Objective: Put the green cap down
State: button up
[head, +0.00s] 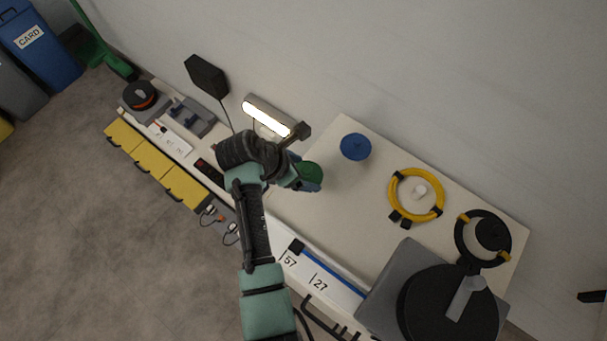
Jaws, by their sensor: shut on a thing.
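The green cap (311,170) is a round, dark green thing at the end of my arm in the head view. My gripper (302,178) is shut on it, and it shows above the left part of the pale worktop (345,215). My wrist hides part of the gripper, so the fingertips are hard to make out. I cannot tell how high the cap is above the worktop.
A blue round thing (355,147) stands near the back edge. A yellow ring (393,190) with black clamps lies to its right. A grey machine with a black disc (430,310) fills the front right. Bare worktop lies between them. A lit lamp (266,117) stands behind my arm.

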jog(key=shift+f, duration=1.15)
jog(key=shift+f, duration=0.1)
jog(key=o, duration=1)
